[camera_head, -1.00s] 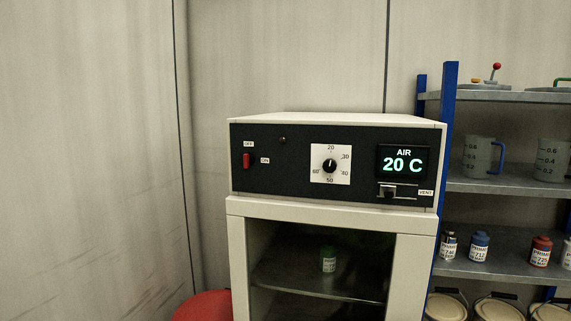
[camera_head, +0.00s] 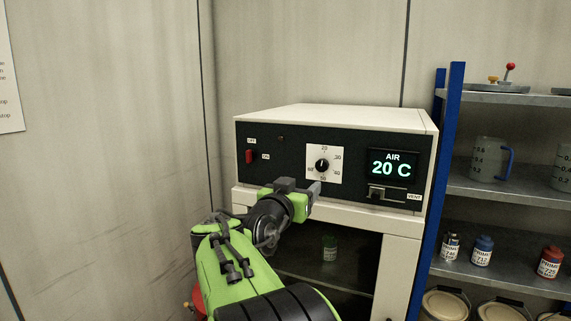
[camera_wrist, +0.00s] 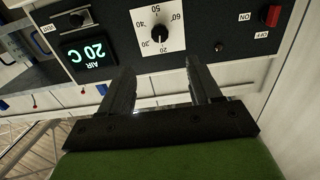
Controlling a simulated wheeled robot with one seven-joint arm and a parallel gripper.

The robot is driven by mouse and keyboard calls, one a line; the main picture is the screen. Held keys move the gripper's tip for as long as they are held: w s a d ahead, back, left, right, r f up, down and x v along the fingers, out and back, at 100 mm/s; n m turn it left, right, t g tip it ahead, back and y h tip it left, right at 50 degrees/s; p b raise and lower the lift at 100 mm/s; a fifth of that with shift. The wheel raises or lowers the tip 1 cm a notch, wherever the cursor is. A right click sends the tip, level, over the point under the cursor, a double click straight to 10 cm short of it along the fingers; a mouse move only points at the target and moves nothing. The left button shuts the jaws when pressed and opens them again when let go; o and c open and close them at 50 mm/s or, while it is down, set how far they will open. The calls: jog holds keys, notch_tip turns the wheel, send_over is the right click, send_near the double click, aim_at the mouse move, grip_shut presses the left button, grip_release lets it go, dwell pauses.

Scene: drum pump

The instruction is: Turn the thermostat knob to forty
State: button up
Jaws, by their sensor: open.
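The black thermostat knob (camera_head: 322,165) sits in the middle of a white square dial (camera_head: 338,155) on the oven's dark front panel. Its mark seems to point at 20. The display (camera_head: 391,166) reads AIR 20 C. My gripper (camera_head: 315,189) is in front of the panel, just below the dial, and does not touch the knob. In the wrist view, which shows the panel upside down, my gripper (camera_wrist: 160,68) is open and empty. The knob (camera_wrist: 160,33) lies beyond the gap between the fingers.
A red switch (camera_head: 249,156) marked OFF and ON is at the panel's left. A vent slider (camera_head: 378,195) is below the display. A blue-framed shelf (camera_head: 508,190) with jugs and cans stands at right.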

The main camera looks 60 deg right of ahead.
aim_at(321, 167)
jog(key=d+p, duration=0.2)
jog(key=d, duration=0.3)
jog(key=w+d+p, duration=0.1)
jog(key=d+p, duration=0.1)
jog(key=d, duration=0.3)
jog(key=w+d+p, duration=0.1)
jog(key=d, duration=0.4)
jog(key=shift+w+r+p, duration=0.15)
jog(key=shift+p, duration=0.25)
jog(key=shift+d, duration=0.3)
jog(key=shift+a, duration=0.1)
jog(key=c, duration=1)
jog(key=shift+f, duration=0.2)
jog(key=shift+c, duration=0.2)
jog(key=shift+b, duration=0.45)
